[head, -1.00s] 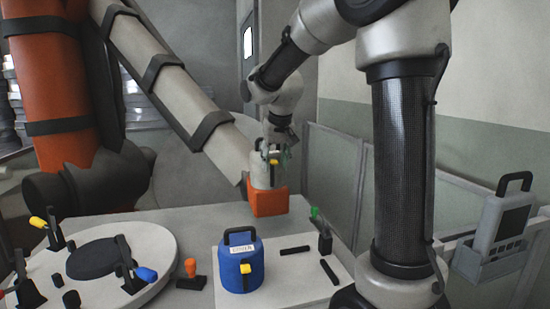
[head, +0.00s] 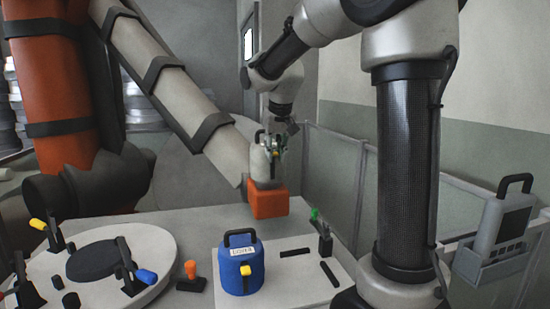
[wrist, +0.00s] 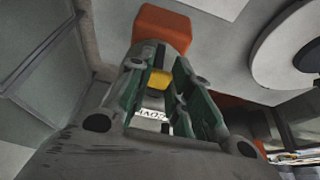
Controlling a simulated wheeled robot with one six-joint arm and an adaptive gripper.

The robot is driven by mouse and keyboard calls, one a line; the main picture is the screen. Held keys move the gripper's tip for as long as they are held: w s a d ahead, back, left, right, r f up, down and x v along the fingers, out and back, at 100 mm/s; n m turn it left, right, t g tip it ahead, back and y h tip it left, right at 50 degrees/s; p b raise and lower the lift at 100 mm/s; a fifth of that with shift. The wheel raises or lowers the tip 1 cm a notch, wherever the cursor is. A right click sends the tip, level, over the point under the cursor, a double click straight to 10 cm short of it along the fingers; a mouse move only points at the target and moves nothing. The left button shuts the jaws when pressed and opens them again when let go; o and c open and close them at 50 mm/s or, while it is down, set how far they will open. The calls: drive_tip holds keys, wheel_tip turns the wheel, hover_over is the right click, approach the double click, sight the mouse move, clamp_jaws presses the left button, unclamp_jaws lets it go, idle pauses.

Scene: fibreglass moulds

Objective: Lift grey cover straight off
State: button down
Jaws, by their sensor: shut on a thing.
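The grey cover (head: 262,168) is at the back of the table, at the top of an orange block (head: 268,203). My gripper (head: 277,143) is at the cover's upper part and shut on it. In the wrist view, the green fingers (wrist: 160,100) lie around the cover's top, with a yellow part (wrist: 158,79) and a white label between them. The grey cover (wrist: 152,52) and orange block (wrist: 163,24) also show beyond the fingers there. I cannot tell whether there is a gap between cover and block.
A blue cover (head: 240,267) with a black handle and yellow latch stands on a pale board (head: 290,290) in front. A round mould (head: 130,250) with toggle clamps is at left. A large orange-and-grey arm stands behind.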

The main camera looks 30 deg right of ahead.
drive_tip(key=shift+r, duration=4.35)
